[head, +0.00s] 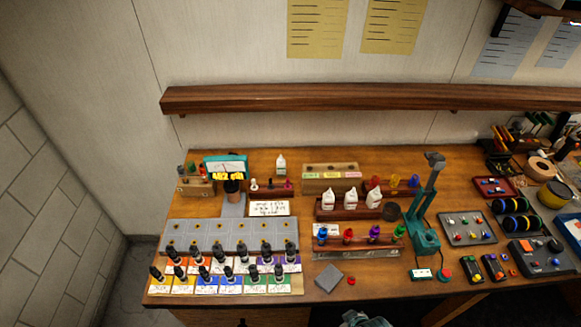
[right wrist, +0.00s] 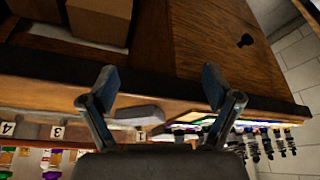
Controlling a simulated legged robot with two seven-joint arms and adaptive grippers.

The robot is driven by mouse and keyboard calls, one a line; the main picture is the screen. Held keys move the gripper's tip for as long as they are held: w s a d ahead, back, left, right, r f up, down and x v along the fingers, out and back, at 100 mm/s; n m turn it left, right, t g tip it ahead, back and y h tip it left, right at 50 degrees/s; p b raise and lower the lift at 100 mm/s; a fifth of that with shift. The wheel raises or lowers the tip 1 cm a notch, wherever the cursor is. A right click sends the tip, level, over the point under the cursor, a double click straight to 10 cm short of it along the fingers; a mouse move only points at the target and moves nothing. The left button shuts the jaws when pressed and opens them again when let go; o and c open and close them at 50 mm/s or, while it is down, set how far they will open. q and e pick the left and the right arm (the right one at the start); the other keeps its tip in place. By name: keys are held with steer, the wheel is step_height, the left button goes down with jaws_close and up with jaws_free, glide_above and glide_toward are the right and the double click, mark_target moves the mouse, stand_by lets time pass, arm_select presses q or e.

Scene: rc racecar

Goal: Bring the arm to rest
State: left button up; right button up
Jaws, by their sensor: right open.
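My right gripper (right wrist: 160,78) shows in the right wrist view with its two fingers spread wide apart. Nothing is between them. The view appears upside down, with the dark edge and wooden front of the workbench (right wrist: 205,48) beyond the fingers. In the head view, a small grey-teal part (head: 365,319) shows at the bottom edge, in front of the bench; it may be part of my right arm. The rest of that arm is out of that view. My left gripper is not in view.
The wooden bench (head: 395,276) carries several dark bottles on coloured cards (head: 220,288), a teal stand (head: 425,238), a bottle rack (head: 355,245) and control boxes (head: 540,257). A wooden shelf (head: 330,98) runs along the wall. The floor at left is clear.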

steer(key=s+d+f+m+h, duration=0.2)
steer(key=s+d+f+m, duration=0.15)
steer(key=s+d, duration=0.2)
step_height(320, 180, down, 25)
steer(key=s+g+b, duration=0.1)
steer(key=g, duration=0.1)
arm_select(q)
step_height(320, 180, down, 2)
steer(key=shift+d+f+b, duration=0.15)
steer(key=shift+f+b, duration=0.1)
steer(key=shift+b, duration=0.5)
arm_select(e)
steer(key=s+d+f, duration=0.3)
steer(key=s+f, duration=1.4)
steer(key=s, duration=0.1)
steer(key=shift+f+g, duration=0.4)
